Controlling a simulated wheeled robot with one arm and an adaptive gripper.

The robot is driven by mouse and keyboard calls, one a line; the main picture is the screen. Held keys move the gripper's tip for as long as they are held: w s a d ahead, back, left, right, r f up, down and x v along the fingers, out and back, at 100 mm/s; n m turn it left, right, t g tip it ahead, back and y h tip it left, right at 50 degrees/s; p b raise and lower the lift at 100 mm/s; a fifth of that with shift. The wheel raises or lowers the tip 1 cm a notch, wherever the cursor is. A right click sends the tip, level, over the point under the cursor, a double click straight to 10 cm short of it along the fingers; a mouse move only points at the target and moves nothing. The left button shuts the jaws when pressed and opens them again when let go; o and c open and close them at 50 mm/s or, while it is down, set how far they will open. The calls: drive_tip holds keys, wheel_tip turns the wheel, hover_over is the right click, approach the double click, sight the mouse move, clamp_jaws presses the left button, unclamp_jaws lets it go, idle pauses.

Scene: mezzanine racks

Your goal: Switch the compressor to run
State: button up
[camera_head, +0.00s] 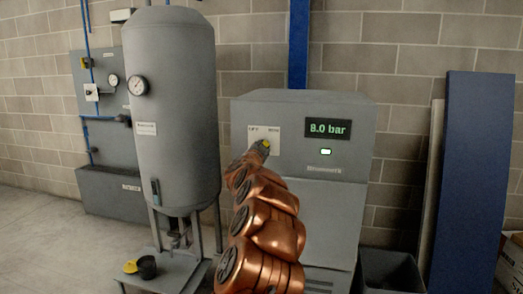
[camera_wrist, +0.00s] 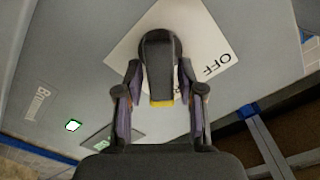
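The compressor (camera_head: 320,190) is a grey cabinet right of centre in the head view. Its white switch plate (camera_head: 268,127) carries an OFF label at the left and a smaller, blurred label at the right. The plate fills the upper middle of the wrist view, where OFF (camera_wrist: 217,65) is legible. A dark switch knob with a yellow end (camera_wrist: 160,102) stands in front of the plate. My gripper (camera_wrist: 160,85) is at the knob, a finger on each side. I cannot tell whether the fingers press on it. In the head view my gripper (camera_head: 262,147) hides most of the knob.
A grey tank (camera_head: 172,100) with a gauge stands left. A blue panel (camera_head: 470,180) leans at the right. A dark bin (camera_head: 390,270) is low right. Floor is clear at far left.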

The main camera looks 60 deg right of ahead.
drive_tip(key=shift+o, duration=0.7)
drive_tip(key=v, duration=1.2)
idle(0.5)
